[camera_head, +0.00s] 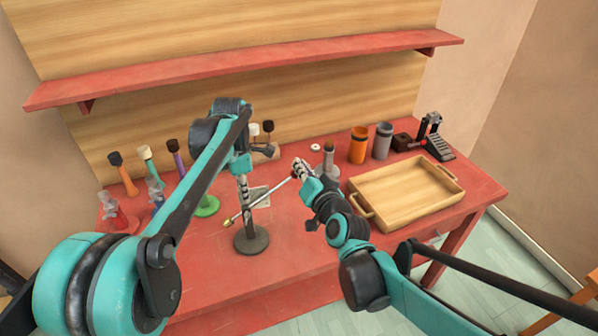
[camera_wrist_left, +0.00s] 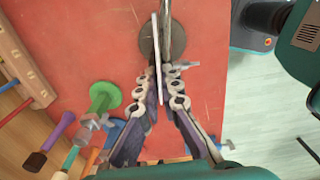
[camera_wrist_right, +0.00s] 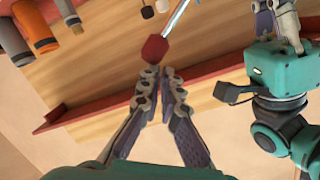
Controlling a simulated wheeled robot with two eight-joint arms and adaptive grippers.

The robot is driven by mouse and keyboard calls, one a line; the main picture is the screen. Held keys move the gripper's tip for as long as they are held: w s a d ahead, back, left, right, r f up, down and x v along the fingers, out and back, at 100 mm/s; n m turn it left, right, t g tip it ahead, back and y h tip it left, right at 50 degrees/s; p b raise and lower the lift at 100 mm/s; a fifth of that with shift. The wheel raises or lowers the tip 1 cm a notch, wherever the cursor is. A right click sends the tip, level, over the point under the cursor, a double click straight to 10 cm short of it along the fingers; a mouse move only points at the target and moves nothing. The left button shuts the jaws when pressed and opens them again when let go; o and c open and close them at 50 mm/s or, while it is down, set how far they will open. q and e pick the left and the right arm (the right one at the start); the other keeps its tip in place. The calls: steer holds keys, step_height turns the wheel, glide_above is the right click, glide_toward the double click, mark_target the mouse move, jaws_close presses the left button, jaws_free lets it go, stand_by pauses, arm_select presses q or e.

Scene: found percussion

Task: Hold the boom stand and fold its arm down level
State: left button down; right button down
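The boom stand has a round dark base (camera_head: 252,239) on the red table and an upright silver pole. Its thin boom arm (camera_head: 262,200) slants from a gold lower left end up to the right. My left gripper (camera_head: 243,182) is around the pole. In the left wrist view its fingertips (camera_wrist_left: 163,70) close on the pole above the base (camera_wrist_left: 150,40). My right gripper (camera_head: 297,164) is at the raised right end of the boom. In the right wrist view a dark red end piece (camera_wrist_right: 155,48) sits just beyond its fingertips (camera_wrist_right: 160,76); whether they touch is unclear.
A wooden tray (camera_head: 405,192) stands on the right of the table, with orange (camera_head: 358,145) and grey (camera_head: 383,140) cylinders and a black pedal (camera_head: 432,138) behind it. Several coloured handled items and a green-based piece (camera_head: 207,206) stand left. A red shelf (camera_head: 250,67) spans the wall.

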arm_select(q)
steer(key=shift+w, duration=0.1)
arm_select(e)
steer(key=s+r+n+h, duration=0.1)
steer(key=s+r+n, duration=0.2)
steer(key=s+n, duration=0.75)
steer(key=shift+n, duration=0.55)
steer(key=x, duration=1.1)
steer(key=shift+w+d+f, duration=0.15)
steer(key=shift+d, duration=0.15)
steer(key=f, duration=0.1)
steer(key=w+d+f, duration=0.1)
steer(key=shift+d+f, duration=0.1)
steer(key=shift+f, duration=0.25)
steer(key=shift+d+f, duration=0.2)
steer(key=shift+f, duration=0.25)
